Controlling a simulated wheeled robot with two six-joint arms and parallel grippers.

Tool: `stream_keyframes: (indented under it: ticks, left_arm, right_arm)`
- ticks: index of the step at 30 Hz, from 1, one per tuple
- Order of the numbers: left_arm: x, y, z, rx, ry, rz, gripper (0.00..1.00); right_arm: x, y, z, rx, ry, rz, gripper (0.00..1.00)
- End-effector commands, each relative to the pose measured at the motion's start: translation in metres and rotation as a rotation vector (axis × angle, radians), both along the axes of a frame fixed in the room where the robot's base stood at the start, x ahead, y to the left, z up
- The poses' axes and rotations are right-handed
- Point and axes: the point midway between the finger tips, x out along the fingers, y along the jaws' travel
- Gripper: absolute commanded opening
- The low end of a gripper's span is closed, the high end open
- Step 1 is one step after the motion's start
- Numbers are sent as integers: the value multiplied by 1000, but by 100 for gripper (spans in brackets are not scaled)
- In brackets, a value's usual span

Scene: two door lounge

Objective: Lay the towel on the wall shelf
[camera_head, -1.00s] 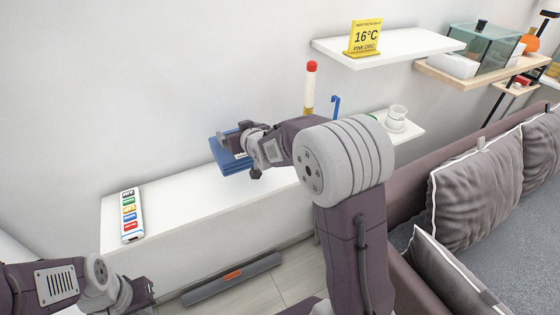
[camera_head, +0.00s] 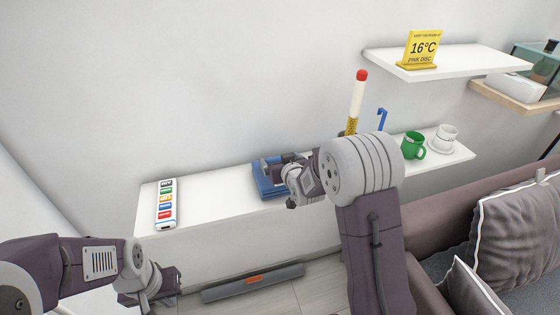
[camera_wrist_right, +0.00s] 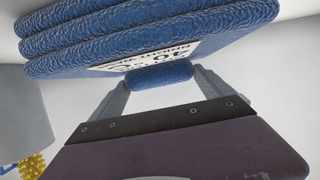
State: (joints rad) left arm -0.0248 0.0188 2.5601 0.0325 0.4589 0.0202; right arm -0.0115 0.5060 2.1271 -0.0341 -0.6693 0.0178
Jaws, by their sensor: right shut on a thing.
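The blue folded towel (camera_head: 268,187) has several thick layers and a white label printed in black. My right gripper (camera_head: 280,168) is at its right side in the head view. In the right wrist view the gripper (camera_wrist_right: 160,80) is shut on a small blue roll at the towel's edge, and the towel (camera_wrist_right: 150,40) spreads beyond it. The towel is at the long white wall shelf (camera_head: 220,203); I cannot tell whether it rests on it. My left gripper (camera_head: 165,290) is low at the left, below the shelf, its jaws unclear.
A remote-like panel with coloured labels (camera_head: 165,203) is at the shelf's left end. A red-topped cylinder (camera_head: 357,100), blue hook (camera_head: 382,118), green mug (camera_head: 413,146) and white cup (camera_head: 446,135) are further right. A higher white shelf (camera_head: 460,62) holds a yellow sign (camera_head: 420,48).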

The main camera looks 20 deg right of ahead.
Motion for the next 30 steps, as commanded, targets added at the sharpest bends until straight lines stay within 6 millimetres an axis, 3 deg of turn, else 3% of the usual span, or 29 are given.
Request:
stream_keyframes:
  ticks: [8, 9, 10, 20, 30]
  left_arm:
    - [0, 0, -4, 0, 0, 0, 0]
    - [0, 0, -5, 0, 0, 0, 0]
    - [0, 0, -3, 0, 0, 0, 0]
    - [0, 0, 3, 0, 0, 0, 0]
    - [0, 0, -1, 0, 0, 0, 0]
  right_arm:
    - [0, 0, -2, 0, -3, 0, 34]
    - [0, 0, -3, 0, -1, 0, 93]
    - [0, 0, -2, 0, -1, 0, 100]
    - [-1, 0, 4, 0, -1, 0, 100]
    - [-67, -3, 31, 1, -4, -1, 100]
